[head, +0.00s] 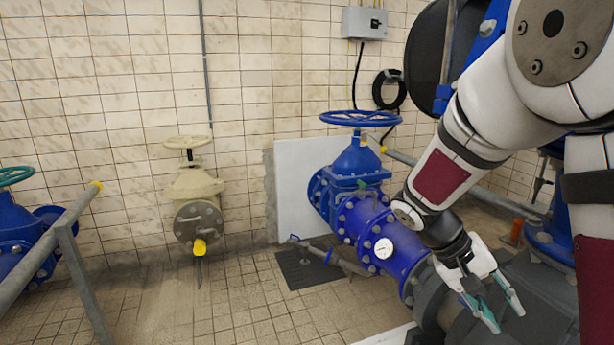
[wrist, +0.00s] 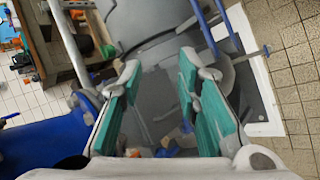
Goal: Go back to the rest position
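My gripper (head: 497,304) hangs at the lower right of the head view, at the end of my white arm. It points down over the dark grey pump body (head: 545,295). In the wrist view my gripper (wrist: 160,100) shows two teal-padded fingers standing apart, with nothing held between them. The grey rounded housing (wrist: 160,30) lies beyond the fingertips. I cannot tell the exact clearance between the fingers and the housing.
A blue pipe with a gauge (head: 383,249) and a blue handwheel (head: 357,119) stand left of my arm. A cream valve (head: 194,190) is at the wall. A grey railing (head: 75,270) is at the left. The tiled floor (head: 235,310) between is mostly clear.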

